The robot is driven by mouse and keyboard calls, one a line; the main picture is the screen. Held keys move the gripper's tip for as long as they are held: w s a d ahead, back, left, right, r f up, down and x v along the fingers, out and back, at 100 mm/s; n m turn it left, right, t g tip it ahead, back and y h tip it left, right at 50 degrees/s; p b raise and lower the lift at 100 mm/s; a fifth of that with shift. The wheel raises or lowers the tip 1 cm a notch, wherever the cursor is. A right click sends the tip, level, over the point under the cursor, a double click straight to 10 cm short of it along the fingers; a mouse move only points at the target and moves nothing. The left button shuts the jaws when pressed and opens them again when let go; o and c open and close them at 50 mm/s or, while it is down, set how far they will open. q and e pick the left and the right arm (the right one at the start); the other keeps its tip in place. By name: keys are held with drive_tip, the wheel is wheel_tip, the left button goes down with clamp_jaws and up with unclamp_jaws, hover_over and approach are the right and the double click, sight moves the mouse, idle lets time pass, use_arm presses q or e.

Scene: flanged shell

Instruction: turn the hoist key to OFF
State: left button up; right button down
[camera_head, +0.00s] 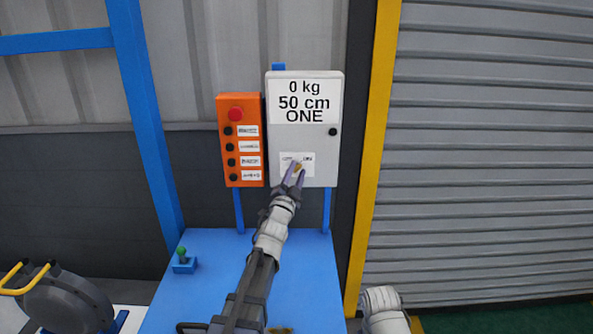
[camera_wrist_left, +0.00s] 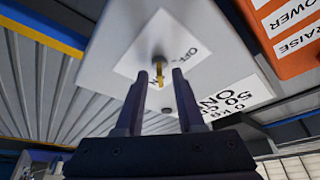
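The hoist key (camera_wrist_left: 159,75) is a small yellow key on a white label (camera_wrist_left: 140,62) low on the grey control box (camera_head: 302,142). The label's OFF text shows in the left wrist view; the other word is partly hidden by a finger. My left gripper (camera_head: 294,174) is at the key, its fingertips near the label. In the left wrist view its fingers (camera_wrist_left: 160,78) are apart, one on each side of the key, with a visible gap to each. I cannot tell which word the key points at. My right gripper is out of view.
The box's display (camera_head: 305,102) reads 0 kg, 50 cm, ONE. An orange button box (camera_head: 240,140) with a red button stands close on the left. A blue table (camera_head: 215,255) lies below with a small green-knobbed lever (camera_head: 184,261). A yellow post (camera_head: 374,150) stands right.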

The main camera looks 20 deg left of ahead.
use_arm(q)
drive_tip(key=shift+w, duration=0.15)
clamp_jaws()
idle(0.5)
